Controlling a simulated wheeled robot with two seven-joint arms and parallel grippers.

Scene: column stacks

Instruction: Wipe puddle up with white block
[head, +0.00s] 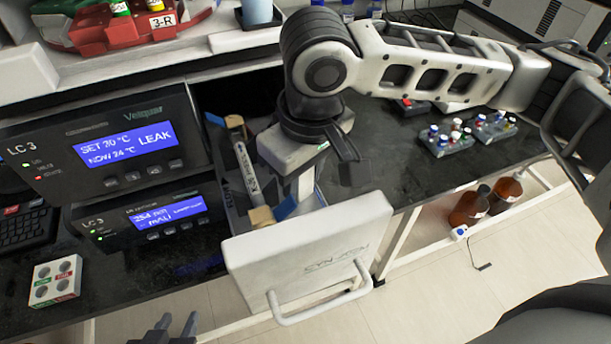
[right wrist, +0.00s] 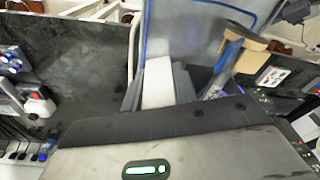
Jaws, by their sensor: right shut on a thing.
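The white block (right wrist: 157,85) is between the two grey fingers of my right gripper (right wrist: 158,78), which is shut on it. In the head view my right gripper (head: 312,172) points down into the open drawer (head: 305,250), and a pale part of the block (head: 303,187) shows below it. I cannot make out a puddle; the drawer floor is mostly hidden in the head view. My left gripper (head: 172,328) is open and empty at the bottom edge.
A small white box (head: 55,281) and vial racks (head: 445,140) stand on the dark bench. Brown bottles (head: 470,206) stand below.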

